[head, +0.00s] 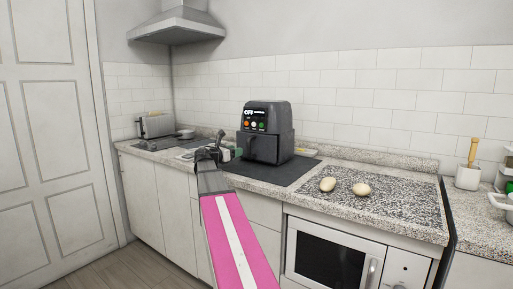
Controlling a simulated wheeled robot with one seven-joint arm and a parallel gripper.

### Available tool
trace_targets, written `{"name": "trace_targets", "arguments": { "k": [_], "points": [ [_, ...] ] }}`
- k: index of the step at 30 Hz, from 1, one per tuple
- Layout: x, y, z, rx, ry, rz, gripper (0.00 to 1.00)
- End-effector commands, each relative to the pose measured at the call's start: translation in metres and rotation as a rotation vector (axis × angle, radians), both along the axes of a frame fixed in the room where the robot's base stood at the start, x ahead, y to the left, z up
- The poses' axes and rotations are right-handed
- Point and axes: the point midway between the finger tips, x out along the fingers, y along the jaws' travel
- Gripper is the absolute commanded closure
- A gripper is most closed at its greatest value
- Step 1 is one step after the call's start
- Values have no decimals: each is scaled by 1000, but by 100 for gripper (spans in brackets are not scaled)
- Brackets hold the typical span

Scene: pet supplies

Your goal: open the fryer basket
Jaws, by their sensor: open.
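The dark grey air fryer (283,124) stands on a dark mat on the counter, in the middle of the head view. Its panel with a lit display and coloured buttons faces forward. The fryer basket (264,149) is the lower front part and looks shut in the body. My arm reaches in from the bottom, and my gripper (222,148) is just left of the basket front. The gripper is open and small in the view. I cannot tell whether it touches the basket or its handle.
Two pale potato-like items (361,189) lie on the speckled board (400,205) to the right. A toaster (157,125) stands at the far left. A microwave (332,262) is built in below. A pot with a wooden-handled tool (467,178) stands far right.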

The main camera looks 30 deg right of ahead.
Motion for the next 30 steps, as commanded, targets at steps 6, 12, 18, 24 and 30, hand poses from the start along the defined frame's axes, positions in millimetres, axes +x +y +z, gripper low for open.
{"name": "trace_targets", "arguments": {
  "k": [6,12,18,24,30],
  "points": [
    [6,-23,0,-1,1,-2,48],
    [13,-59,0,0,1,-2,48],
    [19,-88,0,0,0,-1,48],
    [21,-102,0,0,0,0,48],
    [21,-105,0,0,0,0,48]
  ]
}}
